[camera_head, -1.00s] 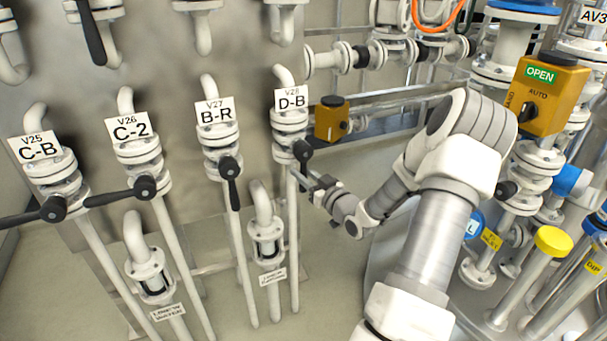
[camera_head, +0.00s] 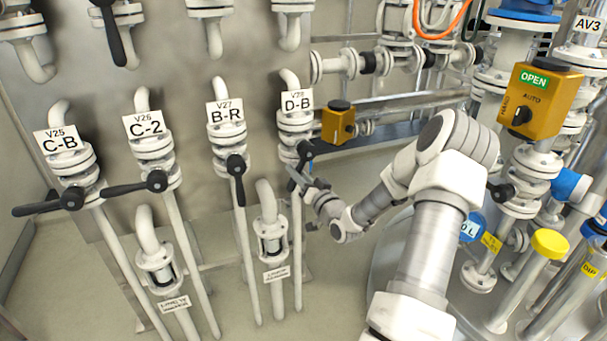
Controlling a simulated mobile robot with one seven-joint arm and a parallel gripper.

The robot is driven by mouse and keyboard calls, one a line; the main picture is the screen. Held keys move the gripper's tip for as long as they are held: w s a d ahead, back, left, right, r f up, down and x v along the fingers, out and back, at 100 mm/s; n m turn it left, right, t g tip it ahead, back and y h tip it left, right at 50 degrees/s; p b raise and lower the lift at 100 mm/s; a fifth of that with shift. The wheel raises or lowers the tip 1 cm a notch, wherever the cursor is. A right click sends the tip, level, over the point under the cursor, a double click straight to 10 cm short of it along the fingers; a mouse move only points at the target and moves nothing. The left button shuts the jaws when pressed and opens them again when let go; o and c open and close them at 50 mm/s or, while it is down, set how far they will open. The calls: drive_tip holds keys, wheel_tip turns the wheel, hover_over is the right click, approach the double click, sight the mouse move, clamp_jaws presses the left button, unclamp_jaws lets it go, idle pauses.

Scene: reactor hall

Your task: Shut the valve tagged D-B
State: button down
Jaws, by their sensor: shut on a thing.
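The valve tagged D-B (camera_head: 296,138) is on the rightmost of the row of white vertical pipes. Its white tag (camera_head: 297,100) reads V28 D-B. Its black handle hub (camera_head: 305,150) is on the front of the valve body. My gripper (camera_head: 304,178) is just below the hub, in front of the pipe, shut on the D-B handle. The handle appears to point down from the hub, roughly along the pipe. The jaws hide most of it, so its exact angle is hard to tell.
Valve B-R (camera_head: 231,155) is close on the left, its black handle hanging along its pipe. Valves C-2 (camera_head: 155,165) and C-B (camera_head: 75,180) have handles sticking out leftward. A sight glass (camera_head: 270,235) stands low nearby. A yellow actuator box (camera_head: 540,100) marked OPEN is at right.

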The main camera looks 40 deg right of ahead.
drive_tip(key=a+m, duration=0.1)
drive_tip(key=r+m, duration=0.1)
drive_tip(key=a+m+p, duration=0.1)
drive_tip(key=m, duration=0.1)
drive_tip(key=shift+w+a+r+t, duration=0.35)
drive_tip(key=shift+t, duration=0.05)
drive_tip(key=shift+w+a+r+m+h+p, duration=0.15)
drive_tip(key=shift+r+m+h+p, duration=0.55)
drive_tip(key=shift+m, duration=0.95)
drive_tip(key=shift+a+r+m+h+p, duration=0.3)
drive_tip(key=shift+r+m, duration=0.6)
drive_tip(key=shift+m, duration=0.7)
drive_tip(key=shift+w+a+r+m+h+p, duration=0.15)
drive_tip(key=shift+r+m+h+p, duration=0.55)
drive_tip(key=shift+m, duration=0.95)
drive_tip(key=shift+s+r, duration=0.1)
drive_tip(key=shift+r, duration=0.05)
drive_tip(key=c, duration=0.7)
unclamp_jaws()
drive_tip(key=shift+d+f, duration=0.1)
drive_tip(key=shift+f, duration=0.1)
drive_tip(key=shift+s, duration=0.1)
